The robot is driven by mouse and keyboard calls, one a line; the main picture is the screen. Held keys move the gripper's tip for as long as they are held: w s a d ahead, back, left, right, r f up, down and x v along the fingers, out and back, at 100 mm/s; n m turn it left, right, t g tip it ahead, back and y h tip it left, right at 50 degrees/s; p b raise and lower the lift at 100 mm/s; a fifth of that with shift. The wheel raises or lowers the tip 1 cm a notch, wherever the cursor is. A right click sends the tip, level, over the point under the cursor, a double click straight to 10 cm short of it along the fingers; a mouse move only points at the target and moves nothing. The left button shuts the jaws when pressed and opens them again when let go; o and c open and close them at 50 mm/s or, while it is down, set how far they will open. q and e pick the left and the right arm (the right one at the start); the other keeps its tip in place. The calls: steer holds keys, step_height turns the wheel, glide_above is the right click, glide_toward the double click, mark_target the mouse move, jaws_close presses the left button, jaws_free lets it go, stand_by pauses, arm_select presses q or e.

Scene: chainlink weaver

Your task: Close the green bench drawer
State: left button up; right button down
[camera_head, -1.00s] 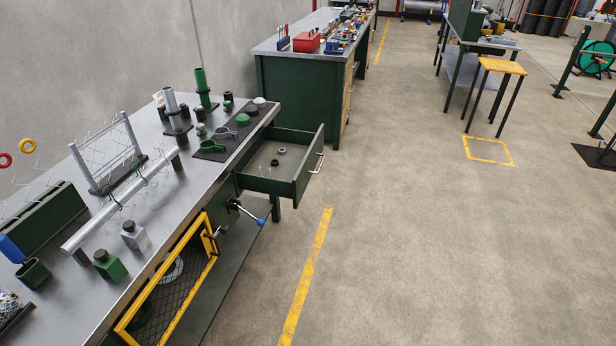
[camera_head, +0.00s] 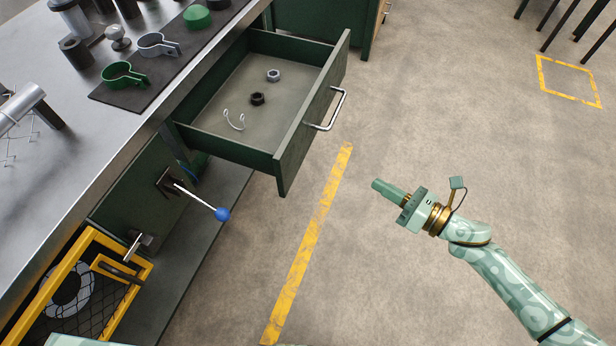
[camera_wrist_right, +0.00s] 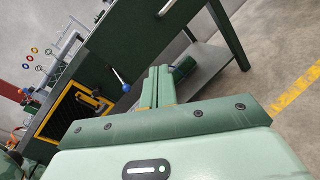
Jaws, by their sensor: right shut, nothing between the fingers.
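The green bench drawer (camera_head: 262,105) is pulled well out from under the bench top in the head view. Its front panel faces right and carries a silver bar handle (camera_head: 330,110). Inside lie a dark nut, a grey nut and a pale curved hook. My right gripper (camera_head: 376,185) is shut and empty, apart from the drawer, to the right of and below its handle over open floor. The right wrist view shows its closed fingers (camera_wrist_right: 157,88) with the bench beyond. My left gripper does not show.
A lever with a blue knob (camera_head: 222,214) sticks out below the drawer. A yellow-framed mesh door (camera_head: 140,275) is at lower left. The bench top (camera_head: 75,125) holds clamps and fittings. The floor (camera_head: 440,110) right of the drawer is clear, with a yellow line.

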mark_target(293, 164)
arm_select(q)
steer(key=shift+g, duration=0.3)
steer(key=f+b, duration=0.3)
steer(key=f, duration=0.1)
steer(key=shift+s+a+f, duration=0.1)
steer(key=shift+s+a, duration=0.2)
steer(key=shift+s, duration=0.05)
arm_select(e)
steer(key=w+a+n+g+y, duration=0.1)
steer(key=a+n, duration=0.2)
steer(key=a, duration=0.2)
steer(key=a+r+n+g+y, duration=0.1)
steer(key=a+n+g, duration=0.1)
steer(key=a, duration=0.4)
steer(key=w+a+r+n+g+y, duration=0.1)
steer(key=a+n, duration=0.3)
steer(key=a, duration=0.1)
steer(key=shift+w+a+r, duration=0.1)
steer(key=shift+w+a, duration=0.25)
steer(key=shift+a, duration=0.05)
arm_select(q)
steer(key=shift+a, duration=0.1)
arm_select(e)
steer(key=shift+a, duration=0.15)
